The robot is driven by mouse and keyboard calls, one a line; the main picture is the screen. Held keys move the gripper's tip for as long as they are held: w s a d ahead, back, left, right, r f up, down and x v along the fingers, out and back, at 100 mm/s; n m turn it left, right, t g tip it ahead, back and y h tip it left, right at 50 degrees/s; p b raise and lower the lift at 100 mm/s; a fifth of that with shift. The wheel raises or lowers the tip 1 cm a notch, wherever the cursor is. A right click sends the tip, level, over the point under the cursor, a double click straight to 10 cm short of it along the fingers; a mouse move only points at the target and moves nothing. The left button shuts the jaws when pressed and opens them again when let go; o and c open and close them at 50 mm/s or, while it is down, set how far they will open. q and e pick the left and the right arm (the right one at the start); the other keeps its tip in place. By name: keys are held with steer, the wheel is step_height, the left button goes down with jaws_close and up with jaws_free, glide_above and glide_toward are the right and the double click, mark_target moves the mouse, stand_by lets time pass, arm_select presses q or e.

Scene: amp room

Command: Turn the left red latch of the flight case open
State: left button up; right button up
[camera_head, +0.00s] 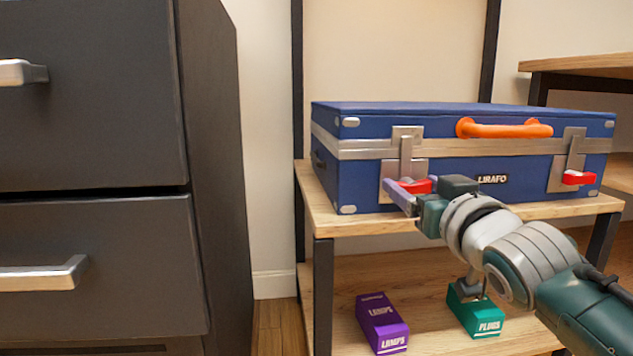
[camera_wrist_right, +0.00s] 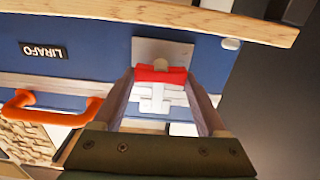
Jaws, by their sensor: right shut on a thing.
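The blue flight case (camera_head: 340,185) stands closed on a wooden shelf, its front facing me. The left red latch (camera_head: 420,186) sits low on its metal plate at the case's left front. My right gripper (camera_head: 404,190) reaches it from the right and is shut on it, partly hiding it. In the right wrist view, upside down, the red latch (camera_wrist_right: 160,74) lies crosswise between the gripper's two fingers (camera_wrist_right: 160,82). The right red latch (camera_head: 578,178) sits horizontal on its own plate, untouched. My left gripper is not in view.
An orange handle (camera_head: 505,130) is on the case's front. Below, a purple box (camera_head: 381,322) and a green box (camera_head: 475,312) stand on the lower shelf board (camera_head: 345,280). A dark drawer cabinet (camera_head: 90,130) fills the left side, with a gap before the shelf.

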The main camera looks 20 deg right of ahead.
steer(key=n+p, duration=0.1)
steer(key=n, duration=0.2)
steer(key=shift+a+p, duration=0.1)
steer(key=shift+p, duration=0.2)
steer(key=n, duration=0.4)
steer(key=shift+p, duration=0.4)
steer(key=n, duration=0.5)
steer(key=shift+a+f+n, duration=0.15)
steer(key=shift+f+n, duration=0.1)
steer(key=shift+n, duration=0.05)
steer(key=n, duration=0.4)
steer(key=shift+n+b, duration=0.3)
steer(key=shift+n, duration=0.4)
steer(key=o, duration=1.3)
